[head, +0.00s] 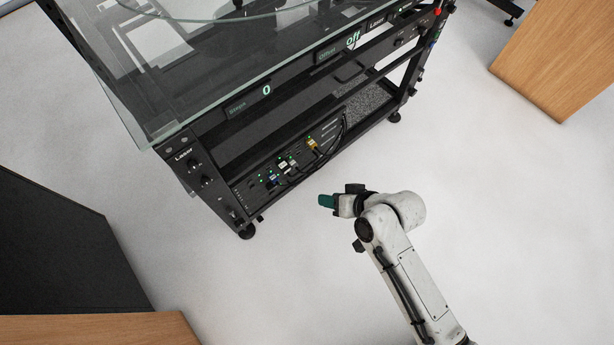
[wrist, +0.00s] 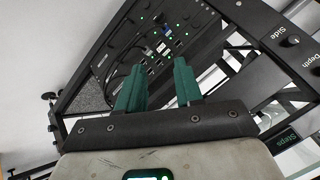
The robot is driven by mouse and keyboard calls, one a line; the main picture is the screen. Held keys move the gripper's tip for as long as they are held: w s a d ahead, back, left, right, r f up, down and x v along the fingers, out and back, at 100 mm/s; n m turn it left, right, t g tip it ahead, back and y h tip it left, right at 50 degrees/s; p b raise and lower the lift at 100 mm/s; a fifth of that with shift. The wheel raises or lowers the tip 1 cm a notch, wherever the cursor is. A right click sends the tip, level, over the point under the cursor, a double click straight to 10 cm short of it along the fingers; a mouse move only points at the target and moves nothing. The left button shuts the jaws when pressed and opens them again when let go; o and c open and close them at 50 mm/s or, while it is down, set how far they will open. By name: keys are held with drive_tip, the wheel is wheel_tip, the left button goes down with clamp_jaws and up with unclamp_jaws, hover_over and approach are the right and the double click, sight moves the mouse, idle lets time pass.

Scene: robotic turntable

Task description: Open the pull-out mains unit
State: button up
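The mains unit (head: 296,163) is a dark panel low in the black turntable frame, with green lights, sockets and several plugged-in cables. It looks pushed in, roughly level with the frame front. It also shows beyond my fingers in the wrist view (wrist: 165,45), turned over and at an angle. My gripper (head: 327,201) has teal fingers and is in front of the unit, apart from it, above the floor. In the wrist view my gripper (wrist: 160,86) has its two fingers spread with an empty gap. No handle can be made out clearly.
The glass top (head: 150,120) overhangs the frame above the unit. Control bars read "Steps" (head: 238,107) and "Offset" (head: 330,53). A dark cabinet (head: 60,250) stands at left and a wooden block (head: 560,60) at upper right. The pale floor (head: 480,190) is clear around my arm.

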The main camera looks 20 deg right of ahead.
drive_tip(key=w+a+f+m+t+b, duration=0.25)
drive_tip(key=w+f+m+b, duration=0.2)
drive_tip(key=f, duration=0.35)
drive_tip(key=w+a+f+m+t+b, duration=0.1)
drive_tip(key=w+f+m+t+b, duration=0.25)
drive_tip(key=w+f+b, duration=0.3)
drive_tip(key=d+f+m+t+h+b, duration=0.1)
drive_tip(key=d+f+m+h+b, duration=0.15)
drive_tip(key=f+m, duration=0.2)
drive_tip(key=d+f+m+t+h+b, duration=0.2)
drive_tip(key=f+m+h+b, duration=0.1)
drive_tip(key=f, duration=0.3)
drive_tip(key=w+f+b, duration=0.1)
drive_tip(key=w+b, duration=0.4)
drive_tip(key=w, duration=0.6)
drive_tip(key=shift+d+f+b, duration=0.35)
drive_tip(key=shift+d+f, duration=0.05)
drive_tip(key=shift+d, duration=0.05)
clamp_jaws()
